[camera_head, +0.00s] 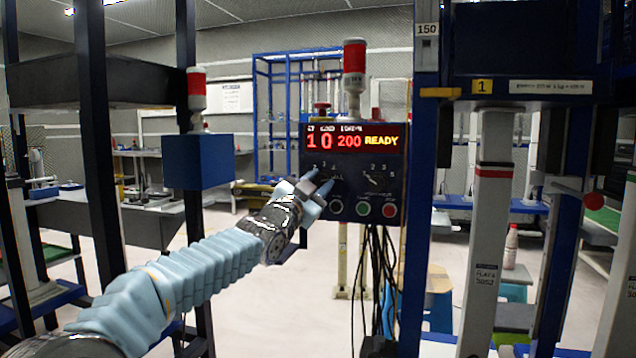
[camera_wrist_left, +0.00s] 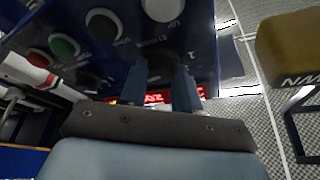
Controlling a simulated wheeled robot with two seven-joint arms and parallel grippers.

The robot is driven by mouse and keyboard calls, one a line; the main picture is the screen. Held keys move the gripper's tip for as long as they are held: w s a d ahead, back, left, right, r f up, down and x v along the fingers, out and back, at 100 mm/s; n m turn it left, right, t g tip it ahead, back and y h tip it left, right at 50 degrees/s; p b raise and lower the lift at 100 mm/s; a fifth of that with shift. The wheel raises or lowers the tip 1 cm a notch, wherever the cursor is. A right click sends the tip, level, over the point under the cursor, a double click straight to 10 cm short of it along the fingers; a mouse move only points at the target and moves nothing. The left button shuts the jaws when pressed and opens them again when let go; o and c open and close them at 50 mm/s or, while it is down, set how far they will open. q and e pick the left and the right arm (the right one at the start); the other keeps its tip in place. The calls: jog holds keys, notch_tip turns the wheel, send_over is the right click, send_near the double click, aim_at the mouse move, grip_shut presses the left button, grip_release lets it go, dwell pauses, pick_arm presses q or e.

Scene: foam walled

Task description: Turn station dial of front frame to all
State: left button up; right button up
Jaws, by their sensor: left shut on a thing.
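A dark blue control panel (camera_head: 352,195) stands in the middle of the head view, with a lit red and yellow display (camera_head: 352,138) reading 10, 200 and READY. My left gripper (camera_head: 322,186) is at the panel's left dial, shut on it, and its fingers hide most of that dial. Part of an ALL label shows beside the fingers. In the left wrist view the gripper's two blue fingers (camera_wrist_left: 160,80) stand on either side of the dark dial (camera_wrist_left: 162,62). The dial's pointer setting cannot be read. My right gripper is not in view.
A second dial (camera_head: 372,181) sits to the right. A green button (camera_head: 362,208) and red button (camera_head: 389,210) lie below. A red-topped beacon (camera_head: 354,62) stands above the panel. Black cables (camera_head: 376,265) hang beneath. A dark blue post (camera_head: 425,180) rises just right of the panel.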

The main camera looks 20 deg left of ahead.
pick_arm(q)
jog(key=shift+m, duration=0.4)
jog(key=o, duration=1.1)
jog(key=shift+c, duration=0.2)
jog(key=shift+s, duration=0.1)
jog(key=shift+s+a+f, duration=0.15)
jog(key=shift+s+f, duration=0.1)
jog(key=shift+s, duration=0.05)
jog(key=b+v, duration=0.3)
jog(key=v, duration=0.9)
jog(key=shift+s, duration=0.4)
jog(key=shift+a, duration=0.15)
